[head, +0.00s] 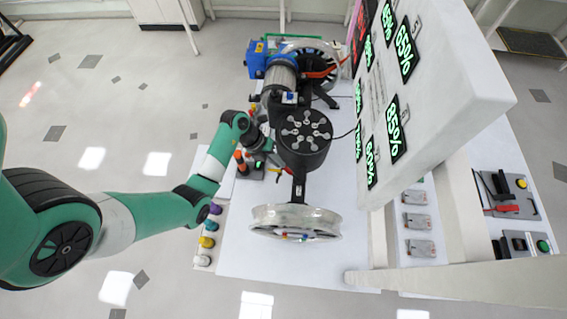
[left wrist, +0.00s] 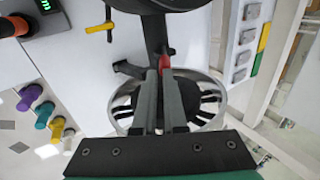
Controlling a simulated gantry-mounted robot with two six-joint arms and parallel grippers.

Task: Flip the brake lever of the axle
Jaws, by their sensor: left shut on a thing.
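The axle (head: 298,190) stands on the white table, with a round dark hub (head: 303,133) in its middle and a silver wheel (head: 297,218) at its near end. The wheel also shows in the left wrist view (left wrist: 218,88). My left gripper (head: 270,158) is beside the hub on its left side. In the left wrist view its two long fingers (left wrist: 160,72) are close together, with the red part of the brake lever (left wrist: 165,62) at their tips. The fingers hide most of the lever. A yellow-handled lever (left wrist: 97,27) sticks out farther left, apart from the fingers. My right gripper is not seen.
A white panel with green percentage displays (head: 400,115) overhangs the table's right side. A blue motor unit (head: 256,60) stands at the far end. Several coloured knobs (head: 207,242) line the left edge. Small grey boxes (head: 417,222) lie at the right.

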